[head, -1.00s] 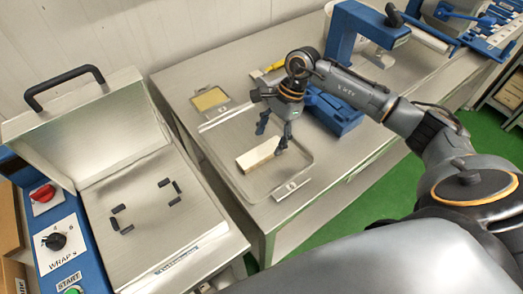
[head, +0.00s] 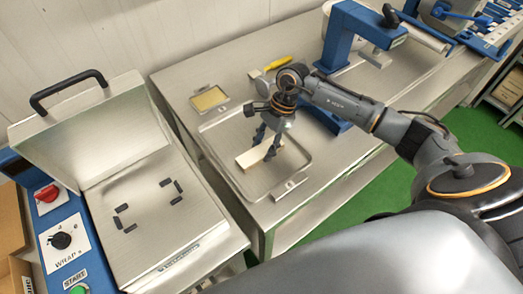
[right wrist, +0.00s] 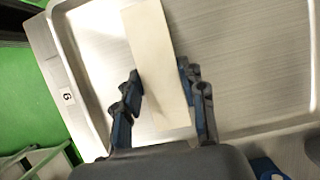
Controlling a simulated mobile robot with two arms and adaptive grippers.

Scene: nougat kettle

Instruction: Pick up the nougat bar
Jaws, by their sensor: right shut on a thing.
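The nougat bar (head: 246,158) is a pale cream block lying in the metal tray (head: 219,126) on the steel table. My right gripper (head: 263,148) is over it from above, one finger on each side, shut on the bar. In the right wrist view the bar (right wrist: 152,50) runs between the two fingers of the gripper (right wrist: 161,76). I see no clear gap between the bar and the tray. My left gripper is not in view.
A wrapping machine (head: 95,200) with a raised lid stands at the left. A small tray with a yellow slab (head: 208,99), a yellow-handled tool (head: 278,63) and a blue press (head: 342,40) are farther back on the table. The tray's raised rim surrounds the bar.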

